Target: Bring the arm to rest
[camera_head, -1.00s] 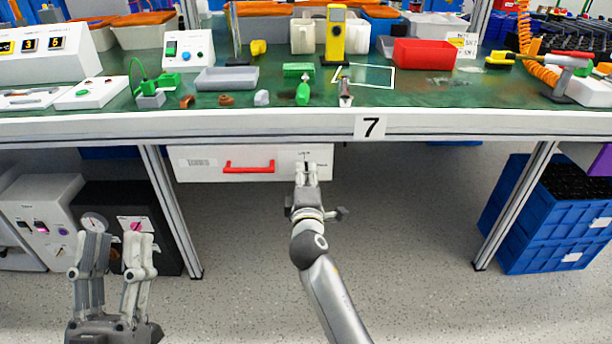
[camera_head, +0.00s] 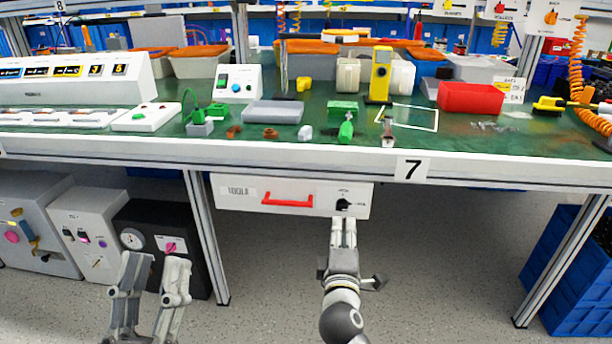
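The black rotary switch (camera_head: 342,204) sits on the right part of the white drawer front (camera_head: 232,203) under the workbench. Its knob is in plain view, with small marks around it too small to read.
The workbench edge (camera_head: 280,157) runs above both grippers. A red drawer handle (camera_head: 287,200) is left of the switch. A dark box with a gauge (camera_head: 133,239) stands behind my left gripper. A blue crate (camera_head: 570,270) is at the right. The floor (camera_head: 440,270) between is clear.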

